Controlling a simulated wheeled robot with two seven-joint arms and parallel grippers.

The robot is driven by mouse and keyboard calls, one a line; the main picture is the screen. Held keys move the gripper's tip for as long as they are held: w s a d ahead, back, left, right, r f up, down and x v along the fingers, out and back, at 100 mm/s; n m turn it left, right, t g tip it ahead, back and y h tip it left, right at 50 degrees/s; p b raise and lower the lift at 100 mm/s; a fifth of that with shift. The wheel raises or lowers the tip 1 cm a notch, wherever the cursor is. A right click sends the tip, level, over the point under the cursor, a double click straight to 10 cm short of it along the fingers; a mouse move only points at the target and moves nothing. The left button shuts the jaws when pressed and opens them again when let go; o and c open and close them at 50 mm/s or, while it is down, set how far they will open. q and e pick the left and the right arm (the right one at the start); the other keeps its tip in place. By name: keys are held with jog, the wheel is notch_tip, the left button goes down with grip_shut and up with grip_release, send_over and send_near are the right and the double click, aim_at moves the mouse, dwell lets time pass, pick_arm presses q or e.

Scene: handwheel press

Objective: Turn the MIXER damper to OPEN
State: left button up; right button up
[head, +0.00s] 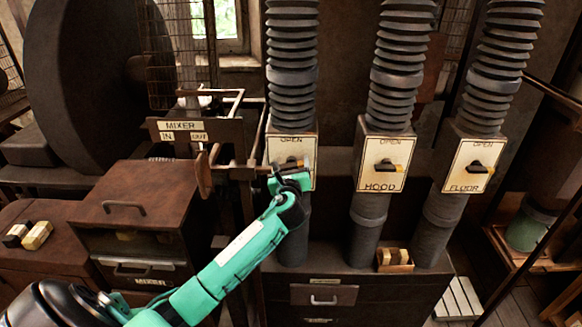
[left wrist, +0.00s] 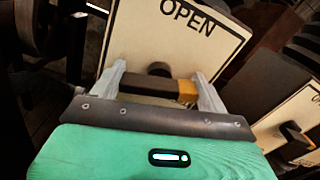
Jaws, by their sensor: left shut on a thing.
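The leftmost damper plate (head: 277,150) is cream, with OPEN along its top edge; its lower label is hidden behind my gripper. Its dark handle with an orange tip (head: 308,163) points right, not up at OPEN. My left gripper (head: 291,174) is at this plate from below. In the left wrist view, the plate (left wrist: 135,45) fills the upper middle, and the dark handle (left wrist: 145,87) lies crosswise between the fingers of my left gripper (left wrist: 163,88), which is shut on it. My right gripper is not in view.
The HOOD damper (head: 385,165) and FLOOR damper (head: 473,166) stand to the right, handles sideways. A MIXER IN/OUT sign (head: 183,131) hangs on a bracket at left, with a hanging dark lever (head: 204,174) near my arm. A dark cabinet (head: 140,215) stands left, and a small wooden box (head: 394,260) sits below HOOD.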

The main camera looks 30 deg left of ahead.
pick_arm(q)
jog(key=n, duration=0.3)
jog(key=shift+f+b, duration=0.15)
jog(key=shift+b, duration=0.25)
jog(key=n+b, duration=0.1)
jog(key=n, duration=0.3)
jog(key=shift+s+a+f+b, duration=0.1)
jog(key=shift+b, duration=0.2)
jog(key=n+b, duration=0.1)
jog(key=n, duration=0.3)
jog(key=shift+a+f+n+b, duration=0.1)
jog(key=shift+n+b, duration=0.9)
jog(key=shift+n, duration=1)
jog(key=o, duration=1)
